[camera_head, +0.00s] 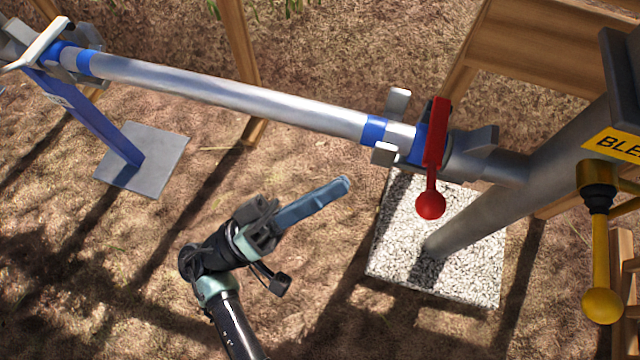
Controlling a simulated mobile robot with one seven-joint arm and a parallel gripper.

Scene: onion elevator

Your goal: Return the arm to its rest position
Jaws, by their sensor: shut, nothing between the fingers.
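My gripper (338,187) is in the middle of the head view, at the end of my arm, which comes up from the bottom edge. Its long blue-grey fingers lie together, shut and empty, and point to the upper right. In the picture it is below the metal pipe (240,96) and left of the red lever (433,150) with its round knob. It appears apart from both. My wrist is bent, and the lower arm runs out of the bottom of the view.
The pipe has blue bands and clamps at its ends. A blue post (95,125) on a grey plate (150,165) stands left. A grey post stands on a gravel pad (470,270) at right. A yellow lever (601,250) hangs at far right. Bare ground lies around my arm.

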